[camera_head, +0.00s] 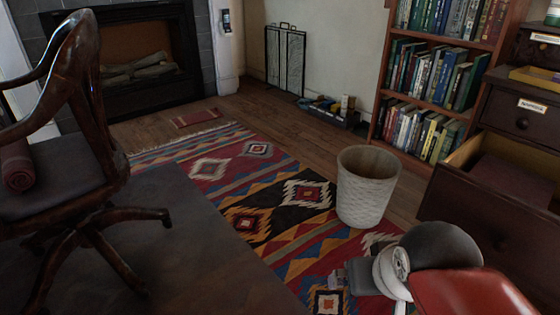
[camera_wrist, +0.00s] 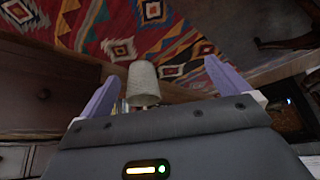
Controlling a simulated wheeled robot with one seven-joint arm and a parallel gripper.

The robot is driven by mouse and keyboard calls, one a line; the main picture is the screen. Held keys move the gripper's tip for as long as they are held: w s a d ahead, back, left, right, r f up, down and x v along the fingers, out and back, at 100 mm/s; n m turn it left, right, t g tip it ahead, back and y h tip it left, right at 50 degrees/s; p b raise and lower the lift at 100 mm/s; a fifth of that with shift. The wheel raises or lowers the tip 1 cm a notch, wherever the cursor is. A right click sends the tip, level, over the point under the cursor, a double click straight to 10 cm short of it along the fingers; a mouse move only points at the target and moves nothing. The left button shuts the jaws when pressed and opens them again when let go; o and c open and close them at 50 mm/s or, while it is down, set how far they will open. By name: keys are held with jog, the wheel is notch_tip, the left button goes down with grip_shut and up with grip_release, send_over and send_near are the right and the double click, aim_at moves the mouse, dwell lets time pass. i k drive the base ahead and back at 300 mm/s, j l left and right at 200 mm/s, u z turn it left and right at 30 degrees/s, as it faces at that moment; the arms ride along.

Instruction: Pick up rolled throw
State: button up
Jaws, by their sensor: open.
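The rolled throw (camera_head: 17,166) is a dark red roll lying on the dark seat of the wooden swivel chair (camera_head: 75,172), at the far left of the head view. The frame's edge cuts off part of it. I do not see the throw in the wrist view. My gripper (camera_wrist: 163,68) shows there with two purple fingers spread apart and nothing held between them. My arm shows at the lower right of the head view, far across the rug from the chair.
A pale wastebasket (camera_head: 366,187) stands on the patterned rug (camera_head: 262,182); it also shows in the wrist view (camera_wrist: 142,84). A bookcase (camera_head: 439,37) and a dark cabinet with an open drawer (camera_head: 478,200) stand right. A flat red item (camera_head: 196,117) lies near the fireplace (camera_head: 140,65).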

aim_at(19, 174)
jog(key=u, duration=1.85)
jog(key=i, duration=0.05)
